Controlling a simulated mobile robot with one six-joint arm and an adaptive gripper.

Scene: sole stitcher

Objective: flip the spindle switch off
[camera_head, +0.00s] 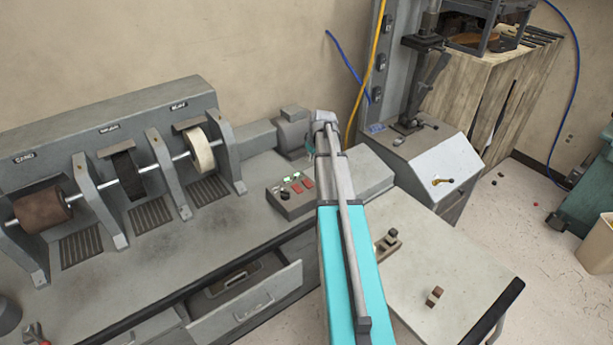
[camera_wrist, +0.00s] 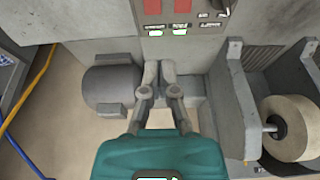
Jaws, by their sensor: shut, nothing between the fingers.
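The control panel (camera_head: 297,192) sits on the bench machine, with red rocker switches (camera_head: 301,187), small green lights and a black knob (camera_head: 284,195). In the wrist view the red switches (camera_wrist: 193,6) and lit green lights (camera_wrist: 180,32) are at the top edge, partly cut off. The labels are too small to read surely, so I cannot tell which switch is the spindle's. My gripper (camera_wrist: 159,72) is shut and empty, its tips pointing toward the panel but apart from it in the picture. In the head view my arm hides most of the gripper.
A grey motor (camera_head: 292,130) stands behind the panel, close beside my fingers in the wrist view (camera_wrist: 110,85). The shaft carries a pale wheel (camera_head: 198,150) and other rollers between upright brackets. A drawer (camera_head: 245,305) is open below. A yellow hose hangs behind.

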